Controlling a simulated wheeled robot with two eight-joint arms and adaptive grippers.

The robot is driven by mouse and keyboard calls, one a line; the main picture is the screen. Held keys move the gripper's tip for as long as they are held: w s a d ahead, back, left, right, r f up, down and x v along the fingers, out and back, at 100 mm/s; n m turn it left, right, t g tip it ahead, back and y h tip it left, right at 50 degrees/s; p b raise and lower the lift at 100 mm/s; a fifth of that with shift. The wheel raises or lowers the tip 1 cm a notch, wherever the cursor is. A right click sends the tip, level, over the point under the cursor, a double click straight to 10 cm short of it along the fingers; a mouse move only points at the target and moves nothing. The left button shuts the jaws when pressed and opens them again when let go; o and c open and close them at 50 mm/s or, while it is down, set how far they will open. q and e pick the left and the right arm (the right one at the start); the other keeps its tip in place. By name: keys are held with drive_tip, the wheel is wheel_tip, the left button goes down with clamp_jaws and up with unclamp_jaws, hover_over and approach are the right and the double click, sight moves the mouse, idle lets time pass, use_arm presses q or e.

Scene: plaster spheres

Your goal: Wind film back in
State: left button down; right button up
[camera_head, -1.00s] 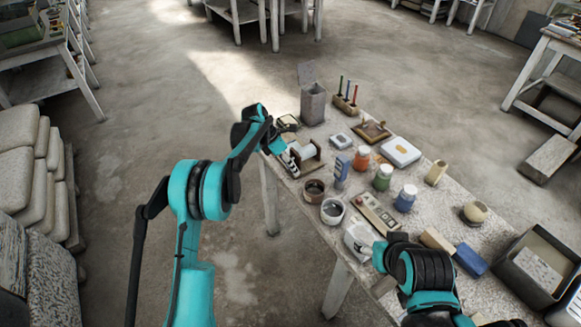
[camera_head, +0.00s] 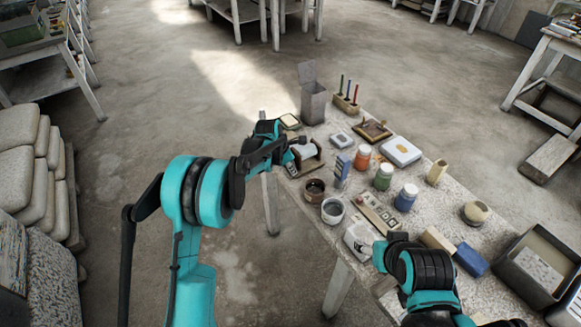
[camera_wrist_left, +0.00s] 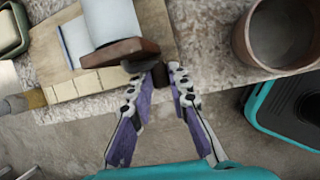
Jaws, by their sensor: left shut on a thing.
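A pale roll (camera_head: 308,150) sits on a wooden stand at the table's near left edge. In the left wrist view the roll (camera_wrist_left: 110,18) has a brown crank arm (camera_wrist_left: 118,53) across its end. My left gripper (camera_head: 291,168) is at this end of the roll. In the left wrist view its fingers (camera_wrist_left: 163,76) are closed on a small dark crank knob (camera_wrist_left: 161,78). A pale sheet with a blue edge lies beside the roll on the wood; I cannot tell how much film is out.
A brown pot (camera_head: 314,190) and a grey cup (camera_head: 332,210) stand right of the stand. A grey open box (camera_head: 313,106) stands behind. The floor left of the table is clear.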

use_arm(q)
drive_tip(key=shift+w+r, duration=0.1)
drive_tip(key=c, duration=1.4)
unclamp_jaws()
drive_tip(key=shift+d, duration=0.1)
drive_tip(key=shift+c, duration=0.2)
drive_tip(key=v, duration=1.2)
